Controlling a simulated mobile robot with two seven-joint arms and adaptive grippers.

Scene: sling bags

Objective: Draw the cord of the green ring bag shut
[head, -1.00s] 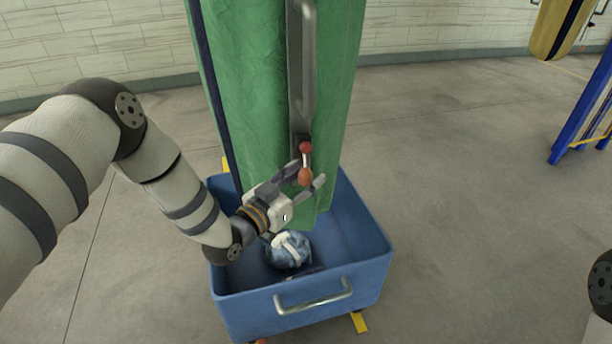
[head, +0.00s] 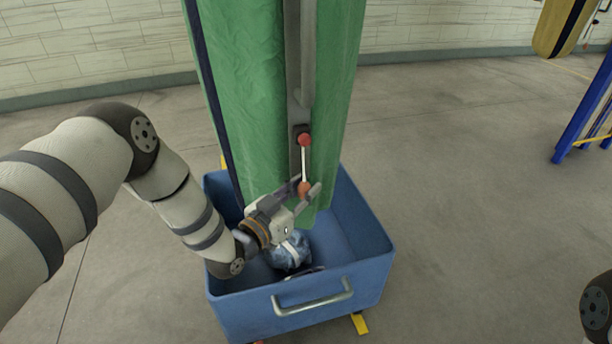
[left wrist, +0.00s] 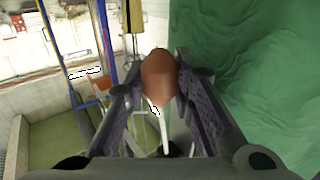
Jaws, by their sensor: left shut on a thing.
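The green bag (head: 250,110) hangs from above the head view; its top and ring are out of view. A grey upright strip (head: 293,80) runs down its front, with a red ball (head: 305,140) at the lower part. A white cord (head: 305,165) runs from the ball down to an orange-brown bead (head: 304,188). My left gripper (head: 309,187) is shut on this bead, in front of the bag's lower part. In the left wrist view the bead (left wrist: 158,77) is between the fingers, with green cloth at the right. My right gripper is not in view.
A blue tub (head: 235,303) with a metal handle (head: 313,304) stands under the bag. A blue and white bundle (head: 291,250) lies in it. A blue frame (head: 583,115) and a yellow bag (head: 556,28) are at the far right. The floor between is clear.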

